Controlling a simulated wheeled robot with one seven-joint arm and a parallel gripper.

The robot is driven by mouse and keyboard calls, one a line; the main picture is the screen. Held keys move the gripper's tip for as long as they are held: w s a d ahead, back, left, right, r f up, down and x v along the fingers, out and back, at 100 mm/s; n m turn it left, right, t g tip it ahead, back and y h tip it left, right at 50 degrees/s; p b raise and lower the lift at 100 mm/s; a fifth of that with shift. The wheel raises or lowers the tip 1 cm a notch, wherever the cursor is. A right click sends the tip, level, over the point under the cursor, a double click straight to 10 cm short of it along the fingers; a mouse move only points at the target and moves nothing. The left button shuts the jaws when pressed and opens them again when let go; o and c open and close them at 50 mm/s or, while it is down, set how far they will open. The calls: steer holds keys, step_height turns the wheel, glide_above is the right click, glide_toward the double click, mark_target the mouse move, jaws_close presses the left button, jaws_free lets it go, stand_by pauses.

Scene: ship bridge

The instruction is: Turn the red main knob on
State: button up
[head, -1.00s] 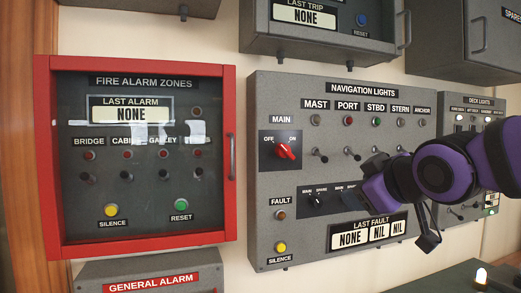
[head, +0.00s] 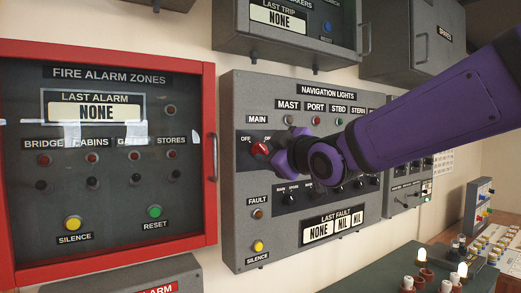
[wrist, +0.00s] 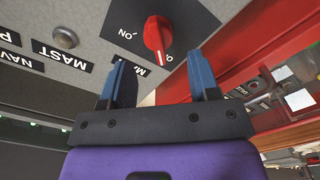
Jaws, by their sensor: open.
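The red main knob (head: 260,148) is on the grey navigation lights panel (head: 238,222), under the MAIN label and the OFF and ON marks. Its handle slants from upper left to lower right in the head view. In the wrist view the red knob (wrist: 155,36) has a white line along it; I cannot tell for sure which mark it points at. My gripper (wrist: 157,66) is open and empty, its two blue fingers pointing toward the knob, one to each side and short of it. In the head view my gripper (head: 277,157) is just right of the knob.
The red-framed fire alarm box (head: 209,120) with a side handle is close on the left. Toggle switches and smaller knobs (head: 291,197) sit under my arm. A console (head: 390,275) with small lamps is at lower right.

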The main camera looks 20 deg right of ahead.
mark_target(264, 149)
steer(key=shift+w+a, duration=0.25)
steer(key=shift+w, duration=0.95)
steer(key=shift+w+a, duration=0.2)
steer(key=shift+w, duration=1)
steer(key=c, duration=0.8)
